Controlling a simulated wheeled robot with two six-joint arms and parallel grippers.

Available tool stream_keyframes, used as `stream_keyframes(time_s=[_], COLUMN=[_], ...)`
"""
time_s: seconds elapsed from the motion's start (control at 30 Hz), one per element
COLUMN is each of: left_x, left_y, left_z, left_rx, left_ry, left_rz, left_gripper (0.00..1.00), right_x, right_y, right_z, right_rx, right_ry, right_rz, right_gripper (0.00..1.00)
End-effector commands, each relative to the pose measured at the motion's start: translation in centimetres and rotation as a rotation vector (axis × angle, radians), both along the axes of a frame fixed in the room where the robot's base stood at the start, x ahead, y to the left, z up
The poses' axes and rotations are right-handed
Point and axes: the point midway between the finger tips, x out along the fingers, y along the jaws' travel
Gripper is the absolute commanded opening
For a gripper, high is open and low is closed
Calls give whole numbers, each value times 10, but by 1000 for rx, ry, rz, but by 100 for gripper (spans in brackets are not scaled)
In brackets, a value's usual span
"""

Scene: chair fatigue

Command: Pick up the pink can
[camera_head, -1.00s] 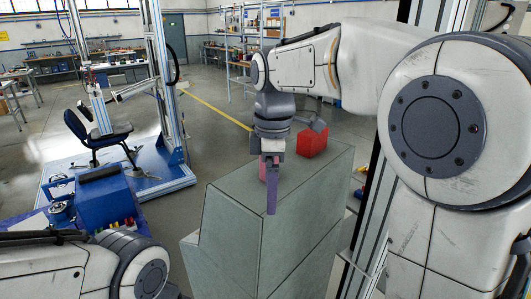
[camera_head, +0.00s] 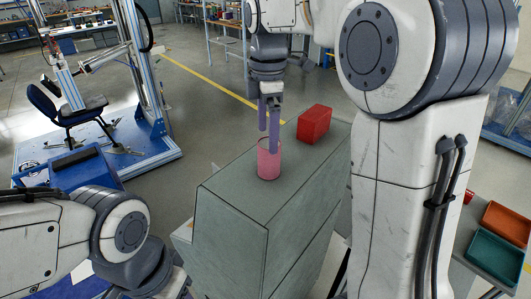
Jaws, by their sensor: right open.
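The pink can (camera_head: 268,164) stands upright on top of the grey-green block-shaped stand (camera_head: 226,190). My right gripper (camera_head: 268,138) points down at the can from above, with its purple fingers apart. One finger overlaps the can's upper right part in the picture. The other ends near the can's top rim. I cannot tell whether either finger touches the can. My left arm shows at the lower left, but its gripper fingers are not visible.
A red box (camera_head: 314,123) sits on the same stand, behind and right of the can. Orange (camera_head: 506,224) and teal (camera_head: 495,256) trays lie at the far right. A blue chair (camera_head: 62,110) stands on a blue test-rig platform at the left.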

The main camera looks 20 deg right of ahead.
Motion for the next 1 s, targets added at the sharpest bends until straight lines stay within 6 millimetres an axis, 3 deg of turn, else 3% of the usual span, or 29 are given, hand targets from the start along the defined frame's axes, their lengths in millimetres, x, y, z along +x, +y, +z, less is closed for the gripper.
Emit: stream_keyframes(time_s=[0.1,0.37,0.6,0.9,0.93,1.0], left_x=[0,0,0,0,0,0], left_y=[0,0,0,0,0,0], left_z=[3,11,22,22,22,22], left_rx=[0,0,0,0,0,0], left_ry=[0,0,0,0,0,0], left_rz=[-1,-2,-4,-4,-4,-4], left_gripper=[50,50,50,50,50,50], right_x=[-1,-2,-3,-2,-2,-2], right_y=[-3,-3,-2,-1,-1,-1], right_z=[-17,-38,-73,-81,-81,-81], right_rx=[0,0,0,0,0,0], right_ry=[4,4,3,0,0,0], right_rz=[-5,-5,-3,-2,-2,-2], right_gripper=[100,100,100,100,92,66])
